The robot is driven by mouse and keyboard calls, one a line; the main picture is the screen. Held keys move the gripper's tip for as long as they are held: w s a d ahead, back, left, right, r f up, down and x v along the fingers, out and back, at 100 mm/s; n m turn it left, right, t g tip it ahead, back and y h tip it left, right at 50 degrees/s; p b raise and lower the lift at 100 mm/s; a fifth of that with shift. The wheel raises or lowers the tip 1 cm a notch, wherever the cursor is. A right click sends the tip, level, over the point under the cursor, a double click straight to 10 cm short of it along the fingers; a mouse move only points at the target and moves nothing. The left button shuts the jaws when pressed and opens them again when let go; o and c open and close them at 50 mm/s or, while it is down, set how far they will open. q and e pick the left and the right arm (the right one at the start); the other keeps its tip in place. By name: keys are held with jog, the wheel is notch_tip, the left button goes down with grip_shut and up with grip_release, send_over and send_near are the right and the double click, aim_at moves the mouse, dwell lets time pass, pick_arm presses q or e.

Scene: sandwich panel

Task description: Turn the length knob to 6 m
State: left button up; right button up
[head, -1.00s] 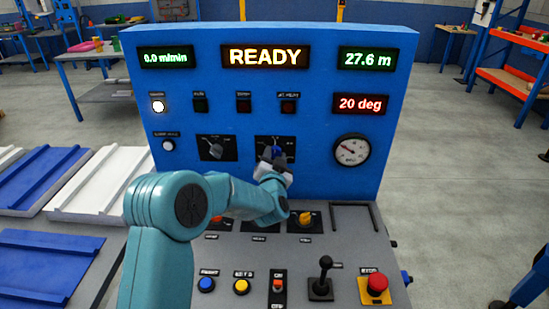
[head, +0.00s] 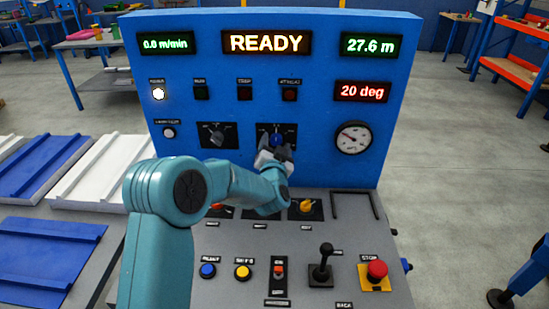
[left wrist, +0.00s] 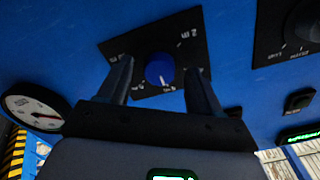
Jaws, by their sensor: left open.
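The length knob is a blue round knob (left wrist: 160,70) with a white pointer mark, on a black plate with white labels. In the left wrist view its mark points down in the picture, to a label too small to read surely; "2 m" stands at the plate's upper right. In the head view the blue knob (head: 277,140) sits on the right black plate of the upright panel. My left gripper (head: 275,152) is open in front of it. In the left wrist view the fingers of my left gripper (left wrist: 160,82) stand apart on either side of the knob. My right gripper is not in view.
A second dial (head: 217,136) is left of the knob, and a round gauge (head: 353,138) is to its right. The sloping desk below carries an orange knob (head: 306,205), buttons, a black joystick (head: 321,272) and a red stop button (head: 377,271). Blue and white panels lie at left.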

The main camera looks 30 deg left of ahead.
pick_arm(q)
jog(key=b+v, duration=0.2)
jog(key=v, duration=1.3)
jog(key=shift+s, duration=0.35)
jog(key=shift+d, duration=0.15)
